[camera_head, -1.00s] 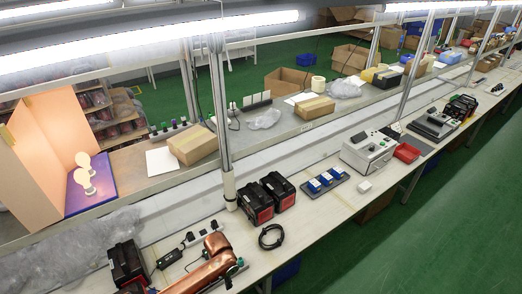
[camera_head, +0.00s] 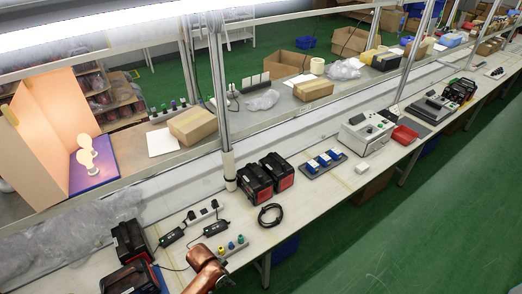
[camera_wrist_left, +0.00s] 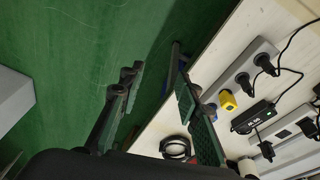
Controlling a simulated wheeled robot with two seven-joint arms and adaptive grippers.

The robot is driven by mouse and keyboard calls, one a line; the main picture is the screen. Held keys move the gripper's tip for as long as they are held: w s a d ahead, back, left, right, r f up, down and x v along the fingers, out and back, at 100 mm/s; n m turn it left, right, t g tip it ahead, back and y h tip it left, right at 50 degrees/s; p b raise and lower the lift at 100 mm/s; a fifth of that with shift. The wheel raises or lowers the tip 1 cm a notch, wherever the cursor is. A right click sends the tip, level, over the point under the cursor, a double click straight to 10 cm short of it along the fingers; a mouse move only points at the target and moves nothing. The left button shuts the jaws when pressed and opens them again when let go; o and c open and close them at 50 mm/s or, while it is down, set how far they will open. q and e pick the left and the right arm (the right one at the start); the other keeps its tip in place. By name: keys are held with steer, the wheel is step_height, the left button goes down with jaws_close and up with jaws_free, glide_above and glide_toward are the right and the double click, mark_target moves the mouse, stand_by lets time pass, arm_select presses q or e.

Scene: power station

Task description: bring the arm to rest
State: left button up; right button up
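My left gripper (camera_wrist_left: 160,85) shows in the left wrist view with its two dark fingers spread apart and nothing between them. It hangs over the table's edge, with green floor behind one finger and the pale tabletop behind the other. In the head view a copper-coloured arm link of mine (camera_head: 205,270) reaches in at the bottom, over the near edge of the workbench. No fingertips show in the head view. My right gripper is in neither view.
A grey socket strip with coloured plugs (camera_head: 231,246) lies beside the arm link. Black battery packs (camera_head: 130,240), black adapters (camera_head: 213,228) and a coiled black cable (camera_head: 270,215) lie on the workbench (camera_head: 335,192). The green floor (camera_head: 420,220) at right is clear.

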arm_select(q)
steer(key=s+a+r+n+t+y, duration=0.3)
steer(key=s+a+n, duration=0.6)
steer(key=s+a, duration=1.15)
step_height(320, 180, down, 35)
steer(key=w+m+g+b, duration=0.1)
steer(key=g+b, duration=0.1)
steer(key=b, duration=0.6)
steer(key=s+f+b, duration=0.3)
steer(key=s+f, duration=0.7)
steer(key=f, duration=0.3)
steer(key=s+f+g+b, duration=0.1)
steer(key=s+f+b, duration=0.3)
steer(key=s+f, duration=0.6)
step_height(320, 180, down, 4)
steer(key=shift+s+f+m+h+b, duration=0.1)
steer(key=shift+s+m+h+b, duration=0.1)
steer(key=shift+m+h+b, duration=0.1)
